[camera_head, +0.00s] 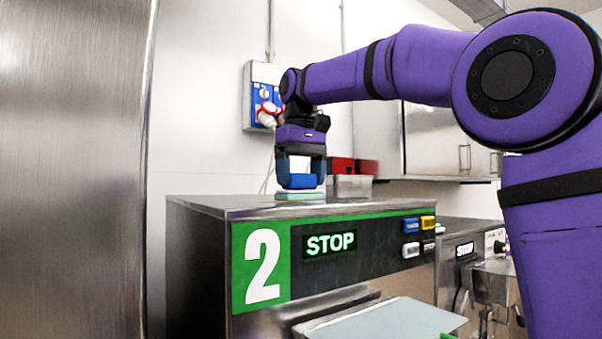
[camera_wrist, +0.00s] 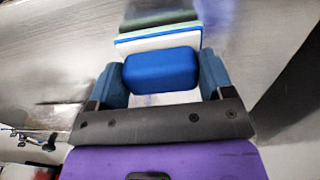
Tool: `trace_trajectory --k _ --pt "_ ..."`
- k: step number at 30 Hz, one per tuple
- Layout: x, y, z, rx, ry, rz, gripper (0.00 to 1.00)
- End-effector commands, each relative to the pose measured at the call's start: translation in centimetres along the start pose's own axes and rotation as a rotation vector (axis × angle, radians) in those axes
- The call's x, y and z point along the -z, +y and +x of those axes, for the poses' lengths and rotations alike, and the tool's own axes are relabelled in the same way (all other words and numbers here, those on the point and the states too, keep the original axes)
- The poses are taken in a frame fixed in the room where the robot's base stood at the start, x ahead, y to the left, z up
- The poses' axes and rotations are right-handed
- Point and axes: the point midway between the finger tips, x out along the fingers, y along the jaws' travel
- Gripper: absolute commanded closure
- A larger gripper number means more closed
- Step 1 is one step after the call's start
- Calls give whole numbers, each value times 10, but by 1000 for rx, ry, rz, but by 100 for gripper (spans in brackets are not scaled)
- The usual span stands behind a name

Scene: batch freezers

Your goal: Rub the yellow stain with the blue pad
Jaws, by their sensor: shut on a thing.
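My gripper (camera_head: 301,170) points down just over the steel top of the machine marked 2. It is shut on a blue pad (camera_head: 299,182), a rounded block. In the wrist view the blue pad (camera_wrist: 162,73) sits between the two blue-grey fingers of my gripper (camera_wrist: 161,80). A pale flat slab (camera_head: 299,196) lies on the machine top right below the pad; I cannot tell whether they touch. I cannot make out a yellow stain in either view.
A small steel container (camera_head: 352,187) and red containers (camera_head: 342,165) stand close right of my gripper. A wall socket box (camera_head: 262,97) is behind. A tall steel panel (camera_head: 70,170) fills the left. The machine top (camera_head: 225,204) is clear at left.

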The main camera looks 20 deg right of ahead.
Motion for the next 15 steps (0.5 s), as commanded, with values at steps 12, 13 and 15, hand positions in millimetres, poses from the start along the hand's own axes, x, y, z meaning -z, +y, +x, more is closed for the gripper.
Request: trace_trajectory --k 12,13,15 --pt "2 0 5 0 0 0 45" --pt "4 0 5 0 0 0 45" --pt "9 0 5 0 0 0 45"
